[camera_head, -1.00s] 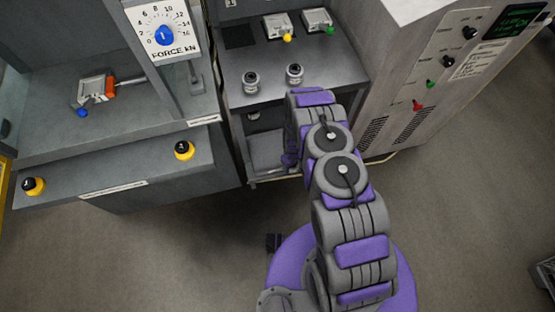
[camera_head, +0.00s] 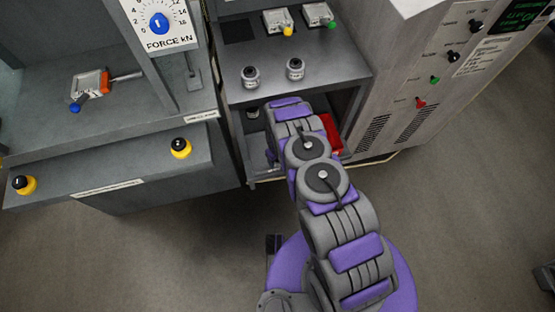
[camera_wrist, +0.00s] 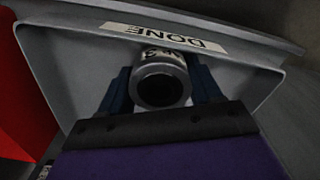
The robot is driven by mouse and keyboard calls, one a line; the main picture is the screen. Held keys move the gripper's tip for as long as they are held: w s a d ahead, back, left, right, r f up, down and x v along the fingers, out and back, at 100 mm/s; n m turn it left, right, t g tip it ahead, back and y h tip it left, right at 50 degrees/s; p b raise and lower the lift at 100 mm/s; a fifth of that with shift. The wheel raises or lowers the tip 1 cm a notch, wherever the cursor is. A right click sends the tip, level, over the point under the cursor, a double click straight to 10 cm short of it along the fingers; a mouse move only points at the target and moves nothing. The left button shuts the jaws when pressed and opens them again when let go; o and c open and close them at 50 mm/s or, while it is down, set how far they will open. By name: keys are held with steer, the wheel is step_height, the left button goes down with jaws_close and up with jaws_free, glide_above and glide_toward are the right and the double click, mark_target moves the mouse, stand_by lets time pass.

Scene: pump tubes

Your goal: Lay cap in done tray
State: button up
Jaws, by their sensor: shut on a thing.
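The cap (camera_wrist: 160,82), a short metallic cylinder with a dark round opening, shows in the wrist view between my fingers. My gripper (camera_wrist: 163,90) is shut on it, one dark finger on each side. The done tray (camera_wrist: 80,62) is a grey tray with a white DONE label, upside down in the wrist view. The cap is over the tray and overlaps the lower edge of its label. I cannot tell whether the cap touches the tray floor. In the head view my arm hides the cap and gripper.
A red bin (camera_head: 331,134) stands beside the tray on the lower shelf, and its red wall (camera_wrist: 22,105) fills the wrist view's left edge. The upper shelf (camera_head: 275,95) holds two capped cylinders (camera_head: 250,77) and fixtures. A control cabinet (camera_head: 425,85) stands to the right.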

steer(key=shift+d, duration=0.1)
steer(key=o, duration=1.1)
steer(key=shift+d, duration=0.1)
steer(key=o, duration=0.3)
step_height(320, 180, up, 8)
steer(key=p, duration=0.3)
steer(key=shift+f, duration=0.15)
